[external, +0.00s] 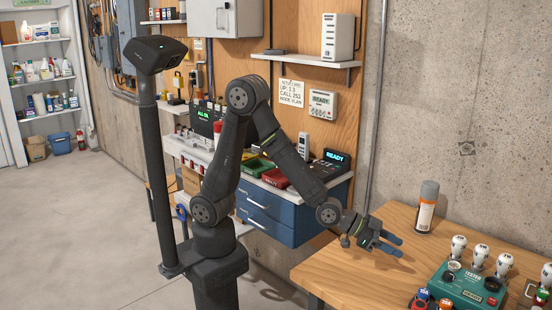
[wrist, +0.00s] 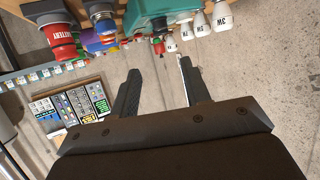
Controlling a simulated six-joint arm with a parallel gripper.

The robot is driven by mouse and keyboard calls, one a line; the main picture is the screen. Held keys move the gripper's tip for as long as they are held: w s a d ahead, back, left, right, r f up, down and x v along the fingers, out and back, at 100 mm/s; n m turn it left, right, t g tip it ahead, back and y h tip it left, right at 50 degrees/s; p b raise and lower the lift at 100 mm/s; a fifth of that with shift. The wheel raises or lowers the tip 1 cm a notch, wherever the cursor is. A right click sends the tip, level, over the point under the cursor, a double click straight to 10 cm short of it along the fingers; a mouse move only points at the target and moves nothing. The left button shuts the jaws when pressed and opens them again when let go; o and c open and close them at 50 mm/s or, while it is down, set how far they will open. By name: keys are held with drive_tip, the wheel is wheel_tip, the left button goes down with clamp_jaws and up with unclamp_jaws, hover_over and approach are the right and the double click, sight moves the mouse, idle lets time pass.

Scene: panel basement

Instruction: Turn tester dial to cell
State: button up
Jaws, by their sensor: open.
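A teal body, likely the tester (wrist: 150,14), shows at the top of the wrist view, partly cut off. My gripper (external: 388,244) is open and empty above the bench, left of the tester and apart from it. Its two fingers also show spread in the wrist view (wrist: 160,88).
White bulbs (external: 480,256) stand behind and beside the tester. A spray can (external: 426,207) stands at the bench's back edge. Red and blue batteries (external: 421,296) are at the tester's left front. The left part of the wooden bench (external: 345,270) is clear.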

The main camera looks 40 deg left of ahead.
drive_tip(key=shift+n, duration=0.3)
drive_tip(key=r, duration=1.1)
drive_tip(key=shift+w+a, duration=0.1)
drive_tip(key=shift+w, duration=0.2)
drive_tip(key=shift+c, duration=0.3)
drive_tip(key=w+a+f+n+y, duration=0.6)
drive_tip(key=a+f+n, duration=0.3)
drive_tip(key=n, duration=0.3)
drive_tip(key=s+f+n+g, duration=0.2)
drive_tip(key=s+a+f+n+g, duration=0.1)
drive_tip(key=s+f+n+g, duration=0.3)
drive_tip(key=shift+s+a+f+n+y, duration=0.2)
drive_tip(key=shift+s+n+y, duration=0.1)
drive_tip(key=shift+s+y, duration=0.1)
drive_tip(key=s+d+r+n+g+h, duration=0.2)
drive_tip(key=d+r+n+g+h, duration=0.25)
drive_tip(key=d+r+h, duration=0.2)
drive_tip(key=w+d+r+n+t+h, duration=0.2)
drive_tip(key=w+r+n+t+h, duration=0.4)
drive_tip(key=w+r+n, duration=0.25)
approach(449, 274)
drive_tip(key=shift+m+h, duration=0.25)
drive_tip(key=shift+m, duration=0.15)
drive_tip(key=d, duration=0.6)
drive_tip(key=w+d, duration=0.1)
drive_tip(key=d, duration=0.2)
drive_tip(key=shift+w+d+f, duration=0.1)
drive_tip(key=shift+d+f, duration=0.15)
drive_tip(key=shift+d, duration=0.15)
